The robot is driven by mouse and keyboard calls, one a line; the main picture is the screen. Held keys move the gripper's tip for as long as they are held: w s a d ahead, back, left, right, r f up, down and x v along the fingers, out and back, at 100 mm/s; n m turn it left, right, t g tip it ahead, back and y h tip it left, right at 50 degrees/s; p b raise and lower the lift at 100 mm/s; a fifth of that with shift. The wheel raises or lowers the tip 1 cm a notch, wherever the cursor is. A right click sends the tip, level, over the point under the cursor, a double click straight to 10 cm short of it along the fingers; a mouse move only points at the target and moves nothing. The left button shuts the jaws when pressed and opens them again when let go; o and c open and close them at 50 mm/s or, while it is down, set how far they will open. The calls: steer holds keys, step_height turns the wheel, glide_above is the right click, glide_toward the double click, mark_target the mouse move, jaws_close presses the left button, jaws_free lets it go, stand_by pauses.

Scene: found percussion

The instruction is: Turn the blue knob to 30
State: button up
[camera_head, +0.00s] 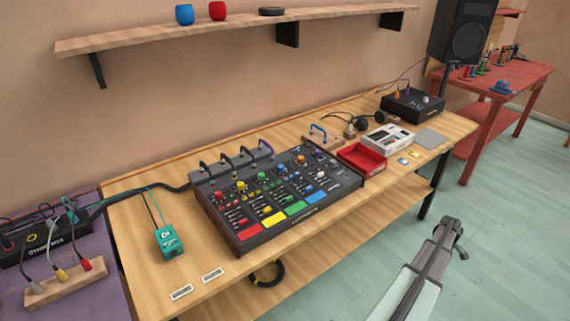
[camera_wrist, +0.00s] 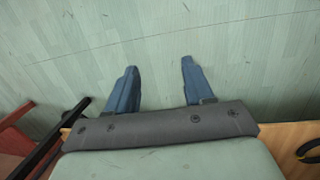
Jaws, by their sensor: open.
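A dark mixer console (camera_head: 232,238) stands on the wooden bench, tilted toward the front. Its top carries rows of small coloured knobs, with red, yellow, green and blue pads along the front. My gripper (camera_head: 453,228) is off the bench's front edge at the lower right, over the floor and well apart from the console. In the wrist view my gripper (camera_wrist: 158,65) has its two blue-grey fingers spread, with only floor between them.
A shelf (camera_head: 160,40) hangs above. Cables run behind the console. Open floor lies in front.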

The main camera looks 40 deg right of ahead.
steer(key=s+d+r+h, duration=0.1)
steer(key=s+d+r, duration=0.8)
steer(key=s+r, duration=0.1)
steer(key=w+a+r+n+t, duration=0.1)
steer(key=w+a+r+n, duration=0.15)
steer(key=w+r, duration=0.6)
steer(key=w+a+r+n+h, duration=0.1)
steer(key=w+a+r, duration=0.3)
steer(key=w, duration=0.8)
steer(key=w+a+r+n+t, duration=0.1)
steer(key=w+r+n, duration=0.1)
steer(key=w+r, duration=0.7)
step_height(320, 180, up, 17)
steer(key=n+y, duration=0.3)
steer(key=n, duration=0.5)
glide_above(281, 166)
step_height(281, 166, down, 13)
steer(key=shift+w+f, duration=0.1)
